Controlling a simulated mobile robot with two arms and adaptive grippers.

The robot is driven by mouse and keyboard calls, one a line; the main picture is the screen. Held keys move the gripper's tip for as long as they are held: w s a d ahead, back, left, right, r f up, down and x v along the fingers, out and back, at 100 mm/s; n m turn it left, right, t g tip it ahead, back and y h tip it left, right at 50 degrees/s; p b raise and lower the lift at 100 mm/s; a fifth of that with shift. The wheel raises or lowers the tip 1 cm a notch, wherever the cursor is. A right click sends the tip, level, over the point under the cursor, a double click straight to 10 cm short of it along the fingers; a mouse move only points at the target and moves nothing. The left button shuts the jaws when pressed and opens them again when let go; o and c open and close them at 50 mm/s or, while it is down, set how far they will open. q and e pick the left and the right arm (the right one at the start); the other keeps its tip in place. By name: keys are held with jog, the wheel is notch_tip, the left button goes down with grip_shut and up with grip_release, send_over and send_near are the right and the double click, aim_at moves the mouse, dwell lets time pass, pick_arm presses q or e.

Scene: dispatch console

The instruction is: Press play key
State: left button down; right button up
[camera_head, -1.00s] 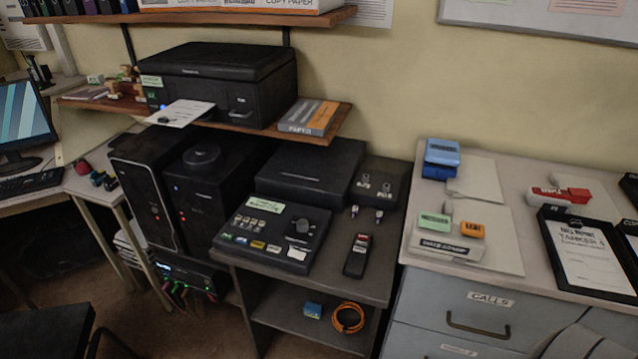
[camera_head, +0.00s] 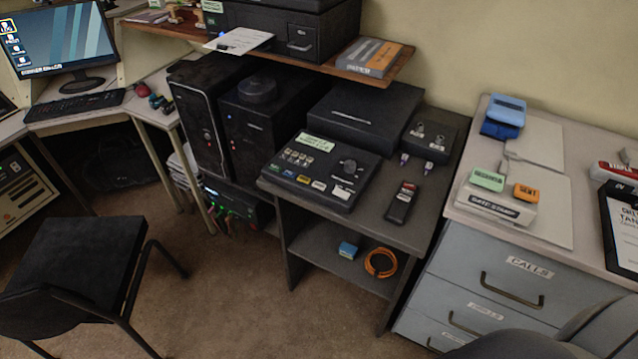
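A black control deck (camera_head: 322,172) with a green label, a round knob and rows of small keys lies on the small dark table in the middle of the view. Its upper row of pale keys (camera_head: 297,158) sits under the label, and a row of coloured keys (camera_head: 312,183) runs along its front edge. The key markings are too small to read, so I cannot tell which is the play key. Neither of my grippers is in view.
The dark table (camera_head: 415,230) also holds a black box, a handheld remote (camera_head: 401,203) and a small two-socket unit. A grey drawer cabinet (camera_head: 490,265) stands to the right. A black chair (camera_head: 75,265) is at left. Bare carpet (camera_head: 235,300) lies in front.

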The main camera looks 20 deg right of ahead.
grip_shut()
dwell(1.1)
